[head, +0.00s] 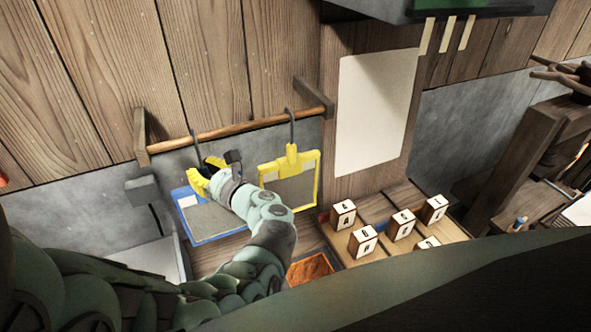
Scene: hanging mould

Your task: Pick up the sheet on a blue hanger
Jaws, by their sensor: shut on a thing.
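A grey sheet in a blue hanger frame (213,221) hangs below the left part of a wooden rail (235,127). My gripper (205,173), with yellow fingers, is at the top of this blue hanger, just below its dark hook. It is shut on the hanger's upper part, though the fingers and my wrist hide the exact contact. My forearm covers the right side of the blue frame. A second grey sheet in a yellow hanger (290,166) hangs from the rail to the right, close beside my wrist.
Several lettered wooden blocks (364,241) stand on a wooden bench at the right. A blank pale paper (375,112) is on the wall. An orange-brown tray (309,268) lies below my forearm. A grey box (142,190) stands left of the blue hanger.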

